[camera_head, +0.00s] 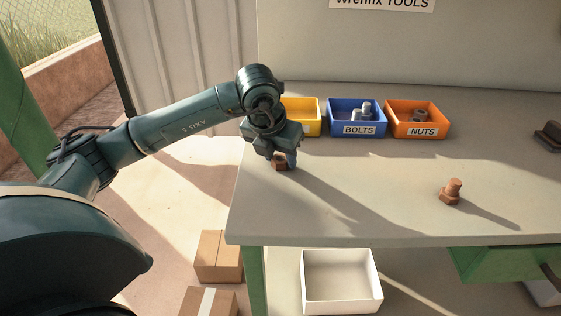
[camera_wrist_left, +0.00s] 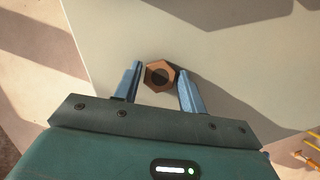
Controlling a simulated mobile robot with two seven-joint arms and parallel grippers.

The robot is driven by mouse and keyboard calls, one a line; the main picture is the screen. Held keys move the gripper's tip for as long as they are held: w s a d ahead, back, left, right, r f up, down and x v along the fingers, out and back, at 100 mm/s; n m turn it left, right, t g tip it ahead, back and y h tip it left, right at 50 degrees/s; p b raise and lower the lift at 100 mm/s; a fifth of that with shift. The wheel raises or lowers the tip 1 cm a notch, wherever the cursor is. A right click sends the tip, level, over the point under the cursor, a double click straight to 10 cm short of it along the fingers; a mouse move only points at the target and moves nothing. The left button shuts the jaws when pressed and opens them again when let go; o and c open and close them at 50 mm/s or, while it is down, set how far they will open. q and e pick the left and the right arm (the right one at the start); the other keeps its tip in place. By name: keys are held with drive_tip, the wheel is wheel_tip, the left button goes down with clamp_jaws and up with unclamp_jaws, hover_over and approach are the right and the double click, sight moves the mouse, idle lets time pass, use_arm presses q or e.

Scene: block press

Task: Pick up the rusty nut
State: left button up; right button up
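The rusty nut (camera_head: 280,163) is a brown hexagonal nut near the left end of the workbench, partly hidden by my gripper in the head view. My left gripper (camera_head: 280,158) is low over the bench at the nut. In the left wrist view its two blue fingers (camera_wrist_left: 160,82) are open, one on each side of the nut near the tips. A small gap seems to show on both sides. My right gripper is not in view.
The workbench (camera_head: 370,210) bears a yellow bin (camera_head: 308,117), a blue BOLTS bin (camera_head: 357,130) and an orange NUTS bin (camera_head: 421,132) behind the gripper. A rusty bolt (camera_head: 452,192) stands to the right. A dark object (camera_head: 549,135) lies at the far right. The bench's left edge is close.

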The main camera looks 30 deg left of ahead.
use_arm(q)
drive_tip(key=c, duration=0.7)
